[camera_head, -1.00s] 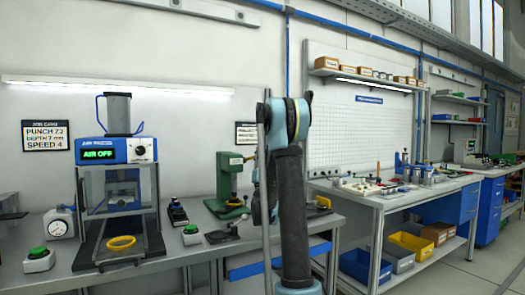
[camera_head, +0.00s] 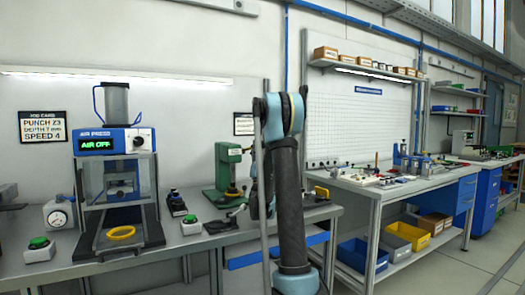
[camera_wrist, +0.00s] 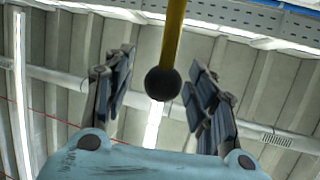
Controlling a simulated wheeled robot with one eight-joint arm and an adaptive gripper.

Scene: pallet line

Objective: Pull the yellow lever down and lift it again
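The yellow lever (camera_wrist: 174,32) shows in the wrist view as a yellow rod coming down from the top edge, ending in a black ball knob (camera_wrist: 162,84). My gripper (camera_wrist: 161,66) is open, with one finger on each side of the knob. Gaps show between the knob and both fingers; I cannot tell how deep the knob sits between them. In the head view I cannot make out the lever, and my gripper is not clearly seen there.
In the head view, a bench (camera_head: 95,270) holds a blue air press (camera_head: 115,142) reading AIR OFF, a green press (camera_head: 228,170) and green buttons (camera_head: 39,243). A second bench (camera_head: 375,190) with parts stands at right. Floor (camera_head: 440,270) is clear at lower right.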

